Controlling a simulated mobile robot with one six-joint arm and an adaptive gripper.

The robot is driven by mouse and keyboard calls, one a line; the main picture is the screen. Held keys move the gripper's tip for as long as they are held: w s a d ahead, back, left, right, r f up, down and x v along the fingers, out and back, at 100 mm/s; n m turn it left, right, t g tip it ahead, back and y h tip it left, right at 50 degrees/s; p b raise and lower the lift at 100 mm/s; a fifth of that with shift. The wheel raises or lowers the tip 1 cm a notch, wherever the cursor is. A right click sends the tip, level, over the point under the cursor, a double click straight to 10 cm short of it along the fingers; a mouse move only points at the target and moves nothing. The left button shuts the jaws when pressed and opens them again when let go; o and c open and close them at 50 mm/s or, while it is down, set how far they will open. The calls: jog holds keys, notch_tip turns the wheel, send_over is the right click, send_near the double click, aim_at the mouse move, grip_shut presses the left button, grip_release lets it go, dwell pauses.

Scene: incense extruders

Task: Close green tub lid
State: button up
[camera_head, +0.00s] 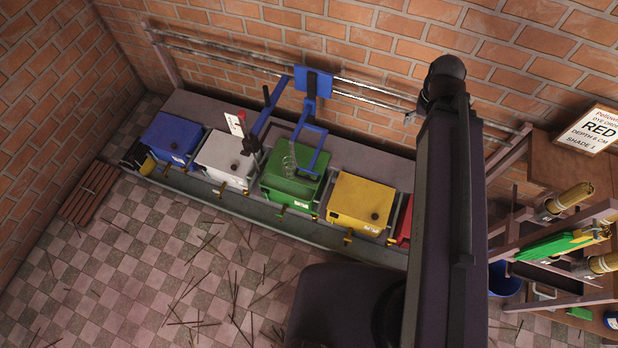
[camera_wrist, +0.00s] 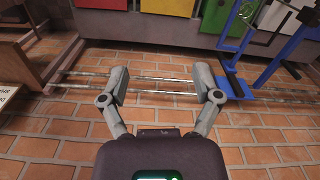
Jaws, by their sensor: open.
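The green tub (camera_head: 293,187) stands in the middle of a row of coloured tubs along the wall in the head view. A blue frame rises over it, and a clear glass vessel (camera_head: 289,160) shows at its top. I cannot tell clearly how its lid sits; the frame and glass partly cover the top. My gripper (camera_wrist: 163,88) is open and empty in the wrist view, its two fingers wide apart in front of the brick wall and metal rails. It is well apart from the tubs. In the head view my arm hides the gripper.
A blue tub (camera_head: 170,138), a white tub (camera_head: 225,160) and a yellow tub (camera_head: 359,202) flank it. The blue frame (camera_head: 312,110) stands up near the wall rails (camera_head: 230,60). A rack with rollers (camera_head: 560,200) is at right. Thin sticks litter the tiled floor (camera_head: 150,260).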

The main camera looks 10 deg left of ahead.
aim_at(308, 176)
jog(key=w+a+f+n+y+b, duration=0.1)
jog(key=w+a+f+n+b, duration=0.4)
jog(key=f+b, duration=1.9)
jog(key=w+a+f+n+y+b, duration=0.2)
jog(key=w+a+f+n+b, duration=0.3)
jog(key=f+b, duration=1.9)
jog(key=w+a+f+n+y+b, duration=0.1)
jog(key=w+a+f+n+b, duration=0.4)
jog(key=f+b, duration=1.9)
jog(key=a+n+b, duration=0.1)
jog(key=a+n, duration=0.3)
jog(key=a, duration=0.2)
jog(key=shift+w+f+g+y, duration=0.2)
jog(key=shift+w+g+y, duration=0.1)
jog(key=shift+w, duration=0.05)
jog(key=a, duration=0.4)
jog(key=s+a, duration=0.1)
jog(key=a, duration=0.6)
jog(key=shift+s+a, duration=0.2)
jog(key=shift+a, duration=0.1)
jog(key=shift+a+f, duration=0.15)
jog(key=shift+a, duration=0.15)
jog(key=shift+a+f+b, duration=0.1)
jog(key=shift+f+b, duration=0.25)
jog(key=shift+b, duration=0.2)
